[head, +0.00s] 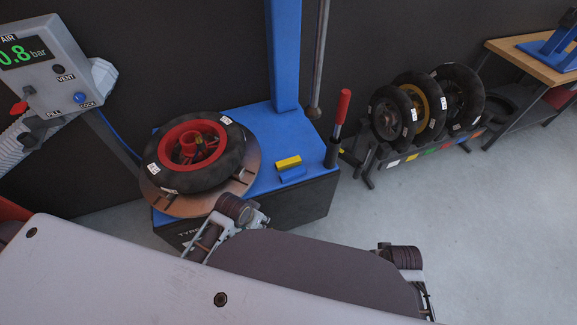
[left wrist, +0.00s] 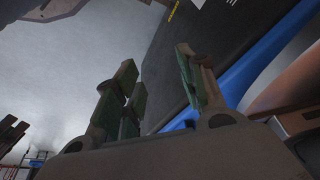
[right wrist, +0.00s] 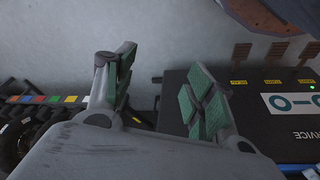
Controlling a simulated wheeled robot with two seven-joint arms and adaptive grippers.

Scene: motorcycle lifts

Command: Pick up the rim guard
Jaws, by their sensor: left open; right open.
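Two small blocks lie side by side on the blue top of the tyre changer (head: 262,135): a yellow one (head: 288,162) and a blue one (head: 292,174). I cannot tell for sure which is the rim guard. My left gripper (left wrist: 156,60) is open and empty, beside the tyre changer's dark side. In the head view it is in front of the turntable's near edge, partly hidden by my own arm. My right gripper (right wrist: 160,62) is open and empty in the right wrist view, close to the machine's dark base with its pedals (right wrist: 273,52).
A tyre on a red rim (head: 196,150) lies on the turntable (head: 190,205), left of the blocks. A red-handled lever (head: 340,112) stands to their right. The blue column (head: 284,55) rises behind. Several tyres stand on a rack (head: 410,152). The floor at right is clear.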

